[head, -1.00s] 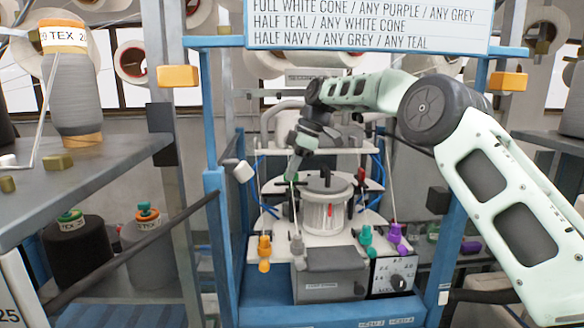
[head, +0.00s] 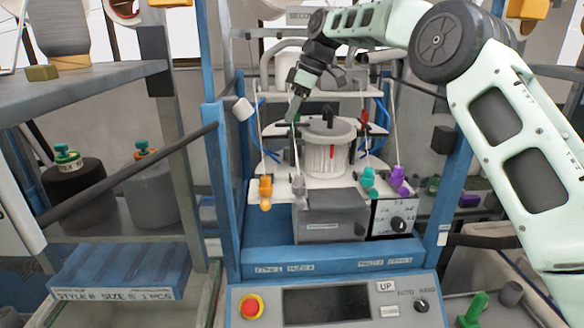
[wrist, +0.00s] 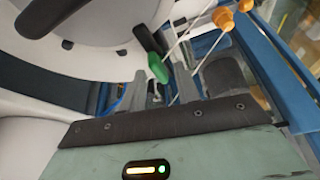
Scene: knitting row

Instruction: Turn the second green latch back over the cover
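The cover (head: 318,130) is a grey round lid with a dark handle on top, on the pale cylinder of the knitting machine. It also fills the upper left of the wrist view (wrist: 95,25). A green latch with a dark arm (wrist: 157,68) stands beside the cover's rim in the wrist view. My gripper (head: 293,112) points down at the left rim of the cover. In the wrist view its two grey fingers (wrist: 158,84) are apart, with the green latch just beyond and between their tips. I cannot tell whether they touch it. The head view hardly shows this latch.
Orange (head: 265,190), grey (head: 298,187), teal (head: 369,180) and purple (head: 397,178) yarn guides stand around the front. Thin pale rods rise close to my gripper. Blue frame posts flank the machine. A control panel (head: 335,302) with a red button is in front.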

